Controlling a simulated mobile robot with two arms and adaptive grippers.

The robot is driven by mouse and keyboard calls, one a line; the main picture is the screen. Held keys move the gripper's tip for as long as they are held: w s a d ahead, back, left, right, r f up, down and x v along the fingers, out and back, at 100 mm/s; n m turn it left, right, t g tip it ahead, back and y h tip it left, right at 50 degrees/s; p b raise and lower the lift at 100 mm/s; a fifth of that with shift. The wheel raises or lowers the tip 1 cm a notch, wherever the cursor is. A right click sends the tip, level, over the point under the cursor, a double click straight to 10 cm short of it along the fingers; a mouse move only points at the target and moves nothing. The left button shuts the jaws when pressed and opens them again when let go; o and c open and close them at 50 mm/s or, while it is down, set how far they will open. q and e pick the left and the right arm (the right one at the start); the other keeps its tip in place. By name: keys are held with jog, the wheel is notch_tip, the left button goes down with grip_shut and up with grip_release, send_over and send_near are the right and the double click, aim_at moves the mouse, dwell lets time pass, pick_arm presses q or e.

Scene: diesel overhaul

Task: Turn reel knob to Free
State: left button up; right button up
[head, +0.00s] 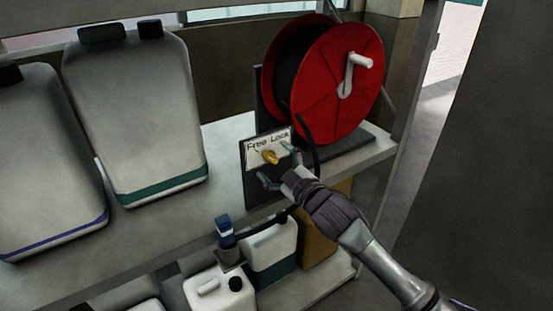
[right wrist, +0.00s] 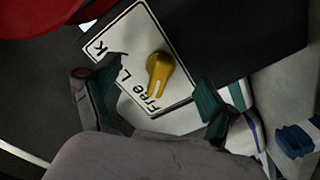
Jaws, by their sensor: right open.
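The yellow reel knob (head: 270,157) sits on a white label plate (head: 258,146) marked "Free" and "Lock", on a dark panel at the shelf's front. In the right wrist view the knob (right wrist: 159,68) lies between the spread fingers, with its narrow end pointing down near the word "Free". My right gripper (head: 279,167) is open in front of the plate, one finger above right of the knob and one below left. I see no clear contact with the knob. In the wrist view the gripper (right wrist: 145,95) partly covers the lettering. My left gripper is out of view.
A red hose reel (head: 325,95) with a white crank (head: 351,75) stands behind the panel. Large grey canisters (head: 137,110) stand left on the shelf (head: 228,160). Below are white jugs (head: 272,245) and a blue-topped item (head: 226,232). Open floor shows at right.

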dwell(0.4)
jog(key=p+v, duration=0.3)
jog(key=v, duration=0.4)
dwell(0.3)
